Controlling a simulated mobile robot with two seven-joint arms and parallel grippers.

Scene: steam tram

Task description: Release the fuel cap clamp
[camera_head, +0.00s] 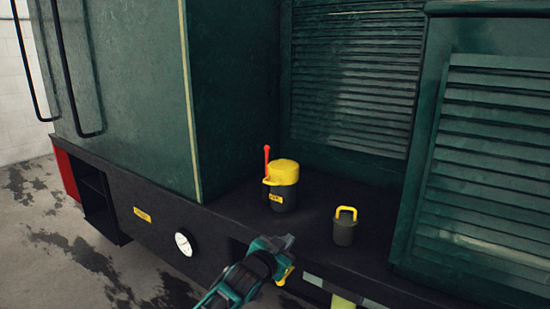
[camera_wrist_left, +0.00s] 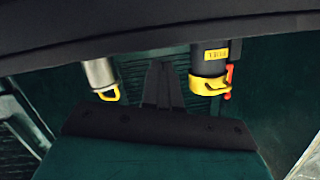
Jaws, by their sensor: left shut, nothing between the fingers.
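The fuel filler is a dark upright cylinder (camera_head: 284,197) with a yellow label, standing on the dark ledge. Its yellow cap (camera_head: 283,171) is on top, with a red clamp lever (camera_head: 267,161) standing upright at its left side. In the left wrist view, which looks upside down, the yellow cap (camera_wrist_left: 208,85) and red lever (camera_wrist_left: 229,82) are at upper right. My left gripper (camera_head: 289,240) is in front of and below the filler, apart from it. Its fingers (camera_wrist_left: 160,82) are shut and empty, between the filler and a smaller can. My right gripper is not in view.
A smaller grey can (camera_head: 345,229) with a yellow handle stands on the ledge (camera_head: 314,222) right of the filler. Green louvred panels (camera_head: 354,80) rise behind, and a green cabinet (camera_head: 130,90) stands at left. A round white gauge (camera_head: 184,243) is on the ledge's front face.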

